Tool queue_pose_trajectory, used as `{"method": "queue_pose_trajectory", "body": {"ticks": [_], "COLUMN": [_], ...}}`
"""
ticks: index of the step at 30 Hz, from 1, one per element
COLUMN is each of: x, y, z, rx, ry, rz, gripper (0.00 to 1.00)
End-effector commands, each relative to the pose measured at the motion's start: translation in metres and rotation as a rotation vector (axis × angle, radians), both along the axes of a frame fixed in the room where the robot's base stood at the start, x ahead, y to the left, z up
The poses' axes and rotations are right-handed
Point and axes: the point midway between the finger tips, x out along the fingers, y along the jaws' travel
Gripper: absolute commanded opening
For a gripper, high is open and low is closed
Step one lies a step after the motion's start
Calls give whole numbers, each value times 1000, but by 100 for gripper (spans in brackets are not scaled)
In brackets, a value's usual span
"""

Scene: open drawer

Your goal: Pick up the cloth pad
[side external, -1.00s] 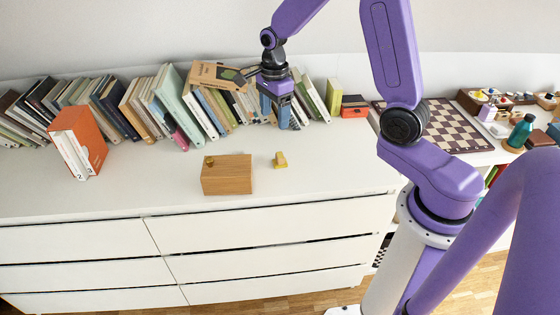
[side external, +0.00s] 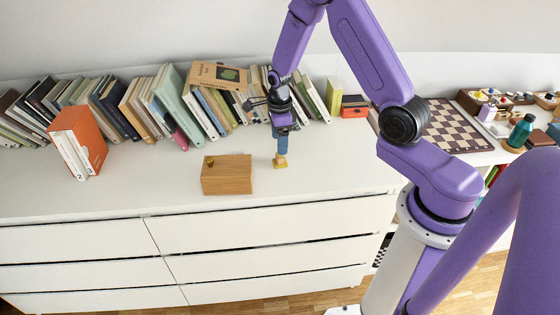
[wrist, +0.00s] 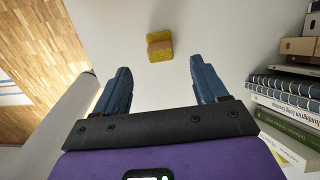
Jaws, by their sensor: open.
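The cloth pad looks like a small yellow block with a tan band across its middle. In the side view the pad (side external: 281,163) lies on the white dresser top, right of the wooden box. In the wrist view the pad (wrist: 160,46) lies ahead of the fingertips, roughly centred between them. My gripper (side external: 281,150) points down just above the pad in the side view, its tip overlapping the pad's upper edge. In the wrist view my gripper (wrist: 158,72) shows its two blue fingers wide apart with nothing between them.
A wooden box (side external: 227,175) with a small knob on top stands left of the pad. A row of books (side external: 170,105) lines the back, and books (wrist: 290,105) also show at the right of the wrist view. The dresser top (side external: 130,185) is bare in front.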

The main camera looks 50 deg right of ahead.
Motion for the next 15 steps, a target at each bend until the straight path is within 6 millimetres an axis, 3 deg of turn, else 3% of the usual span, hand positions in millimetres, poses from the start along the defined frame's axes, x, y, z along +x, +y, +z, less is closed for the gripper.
{"method": "queue_pose_trajectory", "body": {"ticks": [15], "x": [-4], "y": [-4], "z": [-45], "rx": [0], "ry": [4], "rz": [0], "gripper": [72]}}
